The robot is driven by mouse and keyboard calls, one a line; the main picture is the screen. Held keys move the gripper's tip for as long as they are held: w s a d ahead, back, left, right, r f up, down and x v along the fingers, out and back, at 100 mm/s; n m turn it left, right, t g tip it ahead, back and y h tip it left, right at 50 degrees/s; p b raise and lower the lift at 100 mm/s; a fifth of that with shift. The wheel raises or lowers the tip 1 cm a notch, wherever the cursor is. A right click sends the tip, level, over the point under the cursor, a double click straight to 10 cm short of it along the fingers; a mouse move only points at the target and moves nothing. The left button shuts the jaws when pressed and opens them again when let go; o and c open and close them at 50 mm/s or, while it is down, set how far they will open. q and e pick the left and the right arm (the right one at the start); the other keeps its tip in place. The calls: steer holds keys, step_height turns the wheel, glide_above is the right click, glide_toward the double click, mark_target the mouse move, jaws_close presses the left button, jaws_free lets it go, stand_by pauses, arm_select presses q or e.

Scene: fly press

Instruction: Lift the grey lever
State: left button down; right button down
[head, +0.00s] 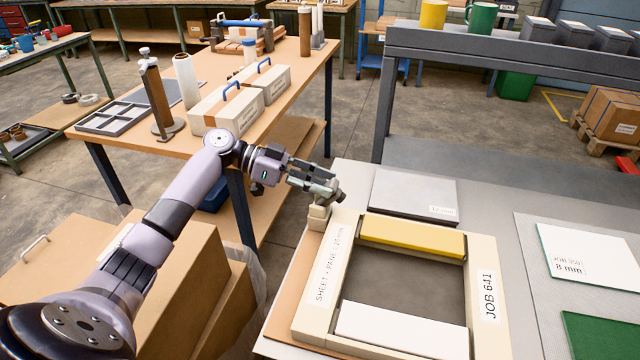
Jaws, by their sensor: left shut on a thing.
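My left gripper (322,186) reaches in from the left to the far left corner of a cream frame on the bench. It is shut on a small grey piece, which looks like the grey lever (328,194), just above a cream block (319,216). The fingers hide much of the lever, so its tilt and how it joins the block cannot be told. The cream frame (333,270) is labelled "JOB 641" and surrounds a dark opening, with a yellow bar (412,237) at its far side and a white bar (402,331) at its near side. My right gripper is not in view.
A grey plate (413,194) lies behind the frame. A white "8 mm" card (580,253) and a green card (604,341) lie to the right. A wooden table (300,105) with white boxes stands at the back left. Cardboard boxes (160,285) stand below my left arm.

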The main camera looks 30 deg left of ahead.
arm_select(q)
steer(key=c, duration=1.1)
jaws_free()
steer(key=shift+a, duration=0.1)
steer(key=v, duration=1.2)
